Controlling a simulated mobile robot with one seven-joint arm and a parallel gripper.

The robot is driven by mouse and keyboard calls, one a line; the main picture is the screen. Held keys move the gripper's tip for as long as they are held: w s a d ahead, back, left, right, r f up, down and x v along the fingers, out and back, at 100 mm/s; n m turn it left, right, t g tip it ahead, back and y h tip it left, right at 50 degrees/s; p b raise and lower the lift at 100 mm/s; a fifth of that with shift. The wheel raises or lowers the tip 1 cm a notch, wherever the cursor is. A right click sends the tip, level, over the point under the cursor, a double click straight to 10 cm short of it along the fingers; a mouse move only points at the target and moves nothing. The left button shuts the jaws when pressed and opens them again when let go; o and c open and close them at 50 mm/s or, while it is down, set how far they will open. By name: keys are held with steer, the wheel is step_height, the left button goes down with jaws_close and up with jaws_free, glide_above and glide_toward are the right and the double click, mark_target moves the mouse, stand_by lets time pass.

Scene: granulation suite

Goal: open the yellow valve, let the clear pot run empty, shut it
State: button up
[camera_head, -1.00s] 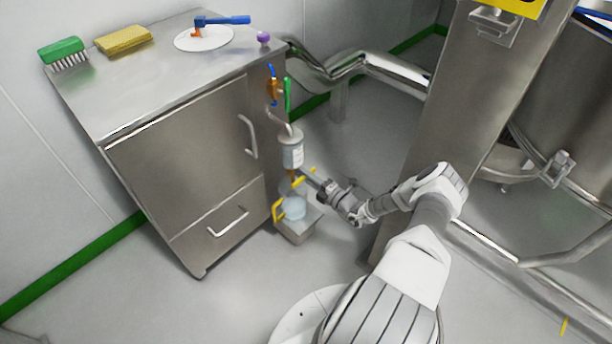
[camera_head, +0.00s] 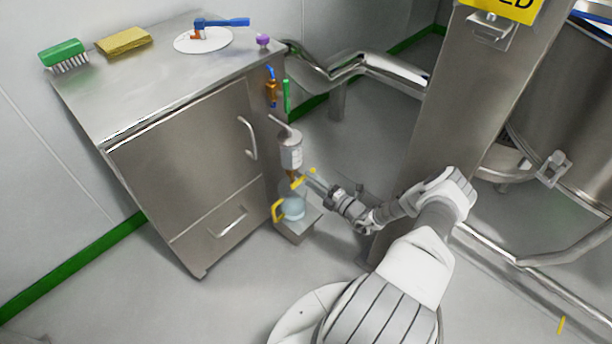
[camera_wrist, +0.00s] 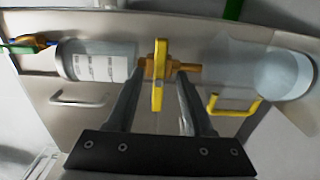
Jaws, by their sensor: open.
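The yellow valve (camera_head: 297,183) sits below a small pale pot with a white label (camera_head: 291,155). In the wrist view the yellow handle (camera_wrist: 159,75) stands across the brass pipe line (camera_wrist: 188,67), and the labelled pot (camera_wrist: 97,64) is on its left. A clear jug (camera_head: 292,208) with a yellow handle stands under the valve; it also shows in the wrist view (camera_wrist: 284,76), with pale bluish contents. My gripper (camera_wrist: 160,78) is open, with one finger on each side of the yellow handle. I cannot tell if they touch it. The pot's level is not readable.
The jug stands on a small metal ledge (camera_head: 297,231) beside the steel cabinet (camera_head: 190,150). An orange valve with a blue lever (camera_head: 271,87) and a green bar (camera_head: 287,95) are above the pot. A steel column (camera_head: 440,130) stands to the right. Floor in front is clear.

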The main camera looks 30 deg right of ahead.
steer(key=p+v, duration=0.1)
steer(key=v, duration=0.7)
steer(key=shift+s+p, duration=0.4)
steer(key=shift+d+r, duration=0.1)
